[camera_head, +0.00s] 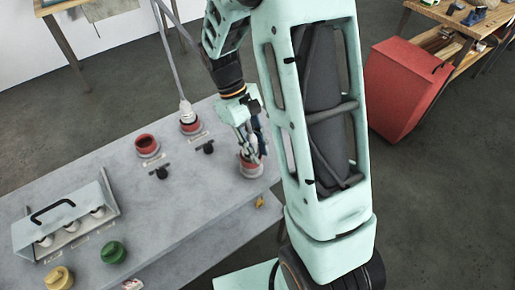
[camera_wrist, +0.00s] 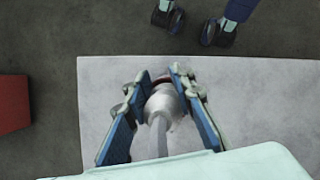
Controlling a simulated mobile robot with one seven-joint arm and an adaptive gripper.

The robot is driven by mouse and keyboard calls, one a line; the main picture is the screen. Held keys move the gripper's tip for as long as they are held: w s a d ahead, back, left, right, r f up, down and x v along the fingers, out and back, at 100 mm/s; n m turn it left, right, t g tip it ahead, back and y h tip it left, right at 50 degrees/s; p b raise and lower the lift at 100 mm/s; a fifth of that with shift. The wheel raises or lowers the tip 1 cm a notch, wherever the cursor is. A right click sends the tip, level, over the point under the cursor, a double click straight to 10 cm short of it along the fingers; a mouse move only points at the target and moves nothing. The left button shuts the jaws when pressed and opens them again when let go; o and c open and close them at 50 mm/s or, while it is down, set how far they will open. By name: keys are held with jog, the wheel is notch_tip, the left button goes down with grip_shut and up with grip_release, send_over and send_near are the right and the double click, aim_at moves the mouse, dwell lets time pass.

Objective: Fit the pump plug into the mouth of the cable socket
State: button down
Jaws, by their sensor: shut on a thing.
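My gripper (camera_head: 250,152) is low over the bench's right end, at a red socket with a grey base (camera_head: 251,170). In the wrist view my gripper (camera_wrist: 160,78) is shut on a pale grey plug (camera_wrist: 164,104) with a thick grey stem. A little red shows beyond the plug between the fingertips. My fingers hide the plug's tip and the socket's mouth, so I cannot tell how far the plug is in. Another red socket (camera_head: 147,144) has an open dark mouth. A third red socket (camera_head: 190,127) holds a white plug (camera_head: 187,110) with a cable rising from it.
Black T-shaped handles (camera_head: 163,173) stand near the sockets on the grey bench (camera_head: 190,190). A pale case with a black handle (camera_head: 62,222), a green knob (camera_head: 113,252) and a yellow knob (camera_head: 59,278) are at left. A red cabinet (camera_head: 405,85) stands across the floor.

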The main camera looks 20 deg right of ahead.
jog(key=c, duration=1.5)
grip_release()
jog(key=shift+c, duration=0.2)
jog(key=v, duration=1.2)
